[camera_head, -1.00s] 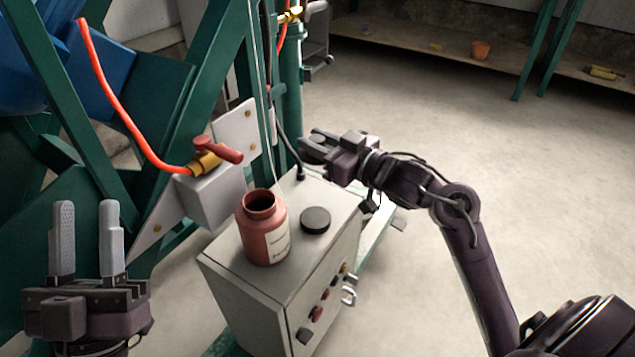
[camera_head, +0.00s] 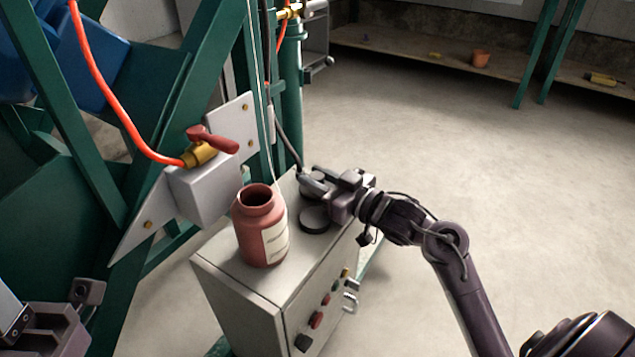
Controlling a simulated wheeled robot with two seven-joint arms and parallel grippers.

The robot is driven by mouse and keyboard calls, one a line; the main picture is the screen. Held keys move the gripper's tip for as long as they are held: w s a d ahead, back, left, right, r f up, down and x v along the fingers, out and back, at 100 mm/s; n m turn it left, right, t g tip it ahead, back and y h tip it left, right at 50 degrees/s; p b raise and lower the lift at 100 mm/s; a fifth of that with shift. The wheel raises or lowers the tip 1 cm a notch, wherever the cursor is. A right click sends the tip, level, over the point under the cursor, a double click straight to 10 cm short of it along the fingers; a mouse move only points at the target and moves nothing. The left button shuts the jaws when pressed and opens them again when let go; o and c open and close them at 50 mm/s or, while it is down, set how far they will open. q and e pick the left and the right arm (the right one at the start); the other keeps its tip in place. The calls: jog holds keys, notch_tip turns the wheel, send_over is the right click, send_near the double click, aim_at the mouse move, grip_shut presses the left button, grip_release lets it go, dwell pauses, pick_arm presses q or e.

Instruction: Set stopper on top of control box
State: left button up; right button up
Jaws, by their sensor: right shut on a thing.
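The grey control box (camera_head: 235,262) stands at lower centre, with buttons on its front. My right gripper (camera_head: 314,184) is over the back right part of its top. It is shut on a small dark grey round piece, which looks like the stopper (camera_head: 312,188) and is partly hidden by the fingers. I cannot tell whether this piece touches the box top. My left gripper (camera_head: 40,328) shows only in part at the lower left edge, so its jaw opening is hidden.
An open red-brown jar (camera_head: 262,228) and a flat black disc (camera_head: 315,219) stand on the box top, the disc just in front of the held piece. A red-handled valve (camera_head: 205,148) and green frame (camera_head: 160,120) are at left. Open floor lies at right.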

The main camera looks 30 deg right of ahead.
jog(key=shift+r, duration=0.15)
jog(key=shift+f, duration=0.35)
jog(key=o, duration=0.9)
jog(key=shift+s+f, duration=0.1)
jog(key=shift+o, duration=0.2)
